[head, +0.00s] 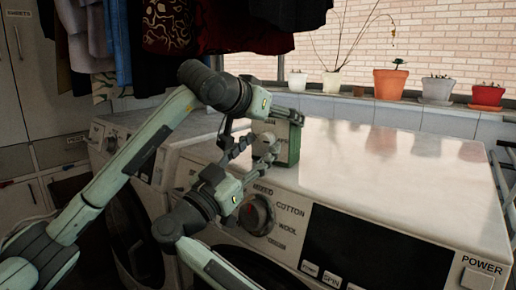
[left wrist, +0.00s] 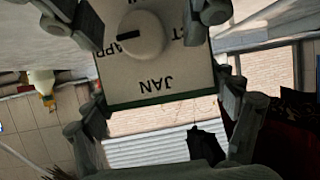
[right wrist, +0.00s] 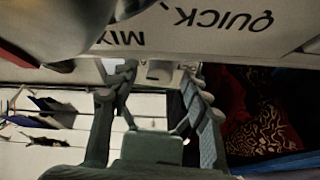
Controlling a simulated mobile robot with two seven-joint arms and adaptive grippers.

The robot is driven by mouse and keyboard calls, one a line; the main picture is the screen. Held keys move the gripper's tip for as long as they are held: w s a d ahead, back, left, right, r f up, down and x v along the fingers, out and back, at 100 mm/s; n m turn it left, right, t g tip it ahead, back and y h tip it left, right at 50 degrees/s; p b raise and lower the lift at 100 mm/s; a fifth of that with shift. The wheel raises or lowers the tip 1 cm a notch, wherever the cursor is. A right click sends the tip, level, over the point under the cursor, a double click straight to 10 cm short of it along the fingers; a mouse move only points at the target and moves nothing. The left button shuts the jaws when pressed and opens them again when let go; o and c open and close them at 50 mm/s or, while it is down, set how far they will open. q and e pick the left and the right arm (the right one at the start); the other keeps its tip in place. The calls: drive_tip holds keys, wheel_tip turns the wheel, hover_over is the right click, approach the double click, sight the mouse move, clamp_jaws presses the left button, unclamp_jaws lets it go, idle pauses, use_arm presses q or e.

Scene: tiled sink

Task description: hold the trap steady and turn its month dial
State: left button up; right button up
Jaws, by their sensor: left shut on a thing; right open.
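The trap is a green box (head: 290,145) with a pale face, standing on the washing machine's top near its front left edge. In the left wrist view its face (left wrist: 160,80) reads JAN upside down, and a round month dial (left wrist: 140,34) has a dark mark pointing left, by lettering that is partly hidden. My left gripper (head: 268,125) reaches over from above and is shut on the trap, a finger on each side. My right gripper (head: 252,157) is open, low in front of the trap's face. In the right wrist view its fingers (right wrist: 158,75) are apart; contact with the dial cannot be made out.
The washing machine's program knob (head: 257,214) is just below my right gripper. The white machine top (head: 400,185) is clear to the right. Potted plants (head: 390,82) line the back ledge. Clothes (head: 165,25) hang at the upper left.

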clamp_jaws()
idle(0.4)
drive_tip(key=shift+m, duration=0.4)
drive_tip(key=shift+a+m+g+h, duration=0.1)
drive_tip(key=shift+m+g+h, duration=0.35)
drive_tip(key=shift+m, duration=0.25)
drive_tip(key=m, duration=0.1)
drive_tip(key=m+g, duration=0.1)
drive_tip(key=m, duration=0.1)
drive_tip(key=m+g+h, duration=0.1)
drive_tip(key=shift+w+a+r+m, duration=0.15)
drive_tip(key=shift+r+m, duration=0.1)
drive_tip(key=shift+m, duration=0.15)
drive_tip(key=m+g, duration=0.1)
drive_tip(key=m, duration=0.2)
drive_tip(key=m+g, duration=0.1)
drive_tip(key=m, duration=0.2)
drive_tip(key=shift+r+m+g+h, duration=0.1)
drive_tip(key=shift+m+g+h, duration=0.15)
drive_tip(key=shift+m+g, duration=0.1)
